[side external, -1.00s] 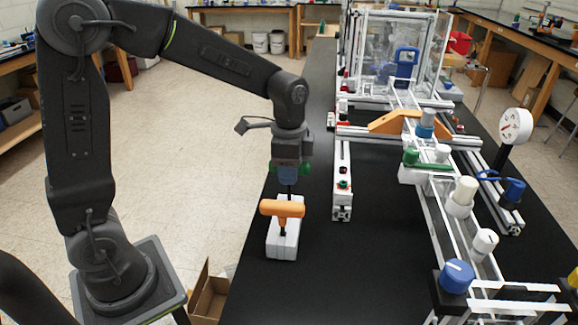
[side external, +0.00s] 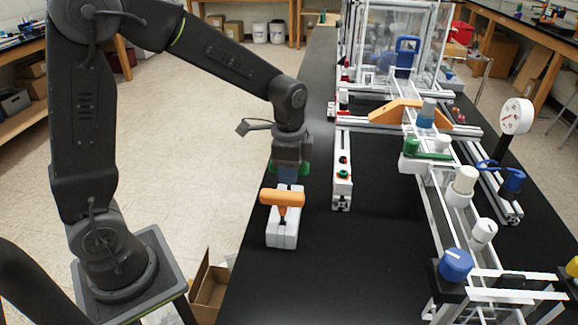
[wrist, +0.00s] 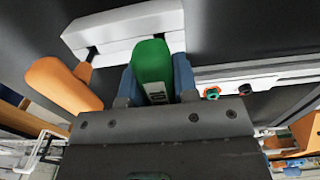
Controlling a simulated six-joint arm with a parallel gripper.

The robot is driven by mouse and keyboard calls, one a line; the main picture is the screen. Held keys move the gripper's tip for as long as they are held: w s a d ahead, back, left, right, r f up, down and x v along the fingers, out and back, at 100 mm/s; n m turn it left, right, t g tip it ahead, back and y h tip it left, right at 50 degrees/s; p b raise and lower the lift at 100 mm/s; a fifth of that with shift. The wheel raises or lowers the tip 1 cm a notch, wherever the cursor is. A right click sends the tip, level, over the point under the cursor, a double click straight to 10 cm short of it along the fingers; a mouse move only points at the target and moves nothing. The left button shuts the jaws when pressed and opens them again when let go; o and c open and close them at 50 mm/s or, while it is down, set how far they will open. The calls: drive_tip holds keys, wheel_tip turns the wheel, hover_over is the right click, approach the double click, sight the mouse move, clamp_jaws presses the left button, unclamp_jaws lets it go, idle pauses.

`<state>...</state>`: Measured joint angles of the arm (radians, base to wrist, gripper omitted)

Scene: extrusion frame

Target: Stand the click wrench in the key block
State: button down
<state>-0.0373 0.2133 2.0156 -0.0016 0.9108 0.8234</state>
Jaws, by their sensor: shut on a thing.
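The click wrench has a green handle (wrist: 152,68) marked 10. My gripper (side external: 288,178) is shut on it, with a blue finger on each side in the wrist view (wrist: 156,88). The white key block (side external: 282,236) stands on the black bench; its edge also shows in the wrist view (wrist: 120,28). The wrench is upright over the block's far part, its handle just above the top. Its shank is hidden, so I cannot tell how deep it sits. An orange T-handled key (side external: 282,198) stands in the block's near part, close in front of my gripper.
The extrusion frame (side external: 440,215) with knobs and a gauge (side external: 515,116) fills the right side. The bench (side external: 350,270) is bare in front and right of the block.

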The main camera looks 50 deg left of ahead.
drive_tip(key=shift+f, duration=0.15)
drive_tip(key=c, duration=0.8)
unclamp_jaws()
wheel_tip(320, 180, up, 13)
drive_tip(key=s+d+f+n+t, duration=0.1)
drive_tip(key=s+n+t, duration=0.4)
drive_tip(key=s+n, duration=0.4)
drive_tip(key=s, duration=0.7)
drive_tip(key=shift+s+d+f+t, duration=0.2)
drive_tip(key=shift+s+f+t, duration=0.05)
drive_tip(key=shift+f+t, duration=0.05)
